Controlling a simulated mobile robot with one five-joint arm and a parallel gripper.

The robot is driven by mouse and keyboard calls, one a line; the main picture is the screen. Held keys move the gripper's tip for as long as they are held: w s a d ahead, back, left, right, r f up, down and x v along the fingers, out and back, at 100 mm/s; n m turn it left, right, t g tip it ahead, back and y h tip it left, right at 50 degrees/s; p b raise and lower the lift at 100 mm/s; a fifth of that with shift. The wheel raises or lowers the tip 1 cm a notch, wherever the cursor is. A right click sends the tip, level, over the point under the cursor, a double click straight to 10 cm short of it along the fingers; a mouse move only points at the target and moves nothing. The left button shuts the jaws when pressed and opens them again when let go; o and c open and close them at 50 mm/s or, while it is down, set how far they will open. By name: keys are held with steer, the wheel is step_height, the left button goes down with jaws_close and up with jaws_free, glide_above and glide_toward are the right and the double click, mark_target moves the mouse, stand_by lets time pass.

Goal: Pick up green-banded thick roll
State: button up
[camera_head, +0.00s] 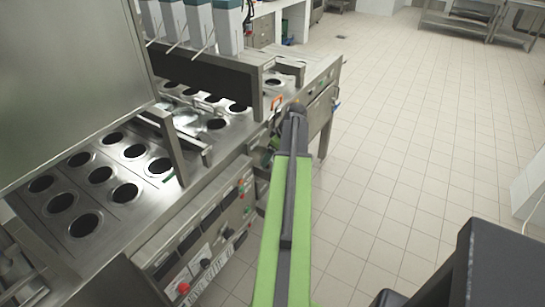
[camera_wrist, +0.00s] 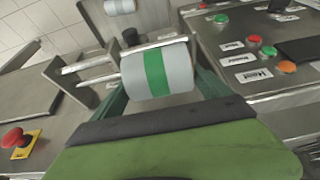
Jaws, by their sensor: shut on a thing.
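The green-banded thick roll (camera_wrist: 158,72) is a pale grey-white cylinder with a green stripe around its middle, in the wrist view. My gripper (camera_wrist: 157,88) is shut on the roll, with a dark green finger at each side of it. Metal rods (camera_wrist: 92,68) of a bracket show right beside the roll at its left; I cannot tell whether the roll still touches them. In the head view my green arm reaches forward along the machine's front, and the roll and fingertips are hidden behind it.
The steel cup-filling machine (camera_head: 146,205) with round cup holes fills the left. Its control panel (camera_wrist: 265,50) is right of the roll in the wrist view. A red emergency button (camera_wrist: 14,138) is at lower left. Another pale roll (camera_wrist: 120,6) is beyond. Tiled floor (camera_head: 400,150) is clear.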

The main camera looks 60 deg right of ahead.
steer(key=r+p, duration=0.4)
steer(key=r, duration=0.1)
steer(key=shift+s+d+p, duration=0.15)
steer(key=shift+s+p, duration=0.15)
steer(key=shift+s, duration=0.05)
steer(key=s+d+r+p, duration=0.3)
steer(key=s+r+p, duration=0.2)
steer(key=s, duration=0.5)
steer(key=shift+d+r+p, duration=0.3)
steer(key=shift+d+r, duration=0.05)
